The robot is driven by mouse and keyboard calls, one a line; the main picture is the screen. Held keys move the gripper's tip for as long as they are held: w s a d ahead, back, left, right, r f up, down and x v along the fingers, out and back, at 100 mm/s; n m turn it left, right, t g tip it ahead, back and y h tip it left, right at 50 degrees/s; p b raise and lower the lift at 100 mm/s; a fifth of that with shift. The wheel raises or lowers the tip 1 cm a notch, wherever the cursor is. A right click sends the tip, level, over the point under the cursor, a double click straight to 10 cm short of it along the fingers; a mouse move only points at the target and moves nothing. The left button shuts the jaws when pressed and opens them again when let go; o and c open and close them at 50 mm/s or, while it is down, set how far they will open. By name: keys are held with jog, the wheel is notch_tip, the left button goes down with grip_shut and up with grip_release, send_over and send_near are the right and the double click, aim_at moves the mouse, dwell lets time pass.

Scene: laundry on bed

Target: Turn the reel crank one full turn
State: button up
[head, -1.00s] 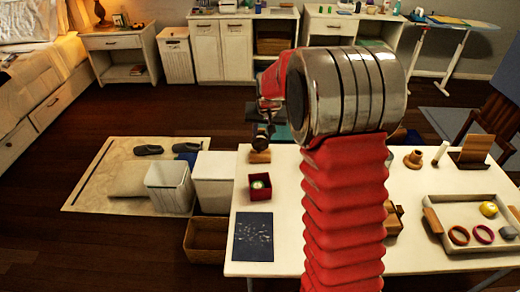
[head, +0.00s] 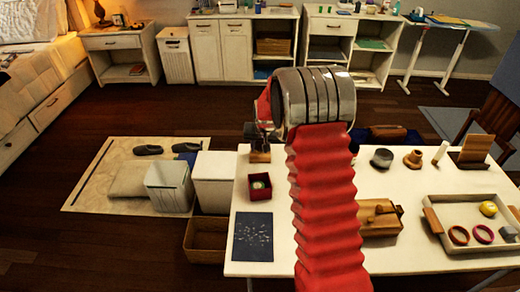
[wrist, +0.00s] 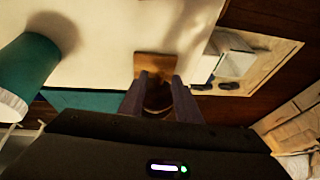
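A small wooden block (head: 260,157) stands at the far left of the white table, directly below my gripper (head: 258,138). In the wrist view this wooden base (wrist: 155,64) lies just beyond the fingertips. My gripper (wrist: 161,78) has its two dark fingers apart. A dark brown rounded part (wrist: 157,97) shows between them; I cannot tell whether the fingers touch it. The part looks like it belongs to the reel, but no crank handle can be made out. My gripper body hides much of it in both views.
On the white table (head: 290,262) are a red box (head: 260,187), a dark blue sheet (head: 253,237), a wooden box (head: 380,222), a dark round pot (head: 381,158) and a tray (head: 455,205). A teal cylinder (wrist: 28,65) is at left in the wrist view.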

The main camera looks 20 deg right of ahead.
jog(key=shift+w+f, duration=0.25)
jog(key=shift+f, duration=0.45)
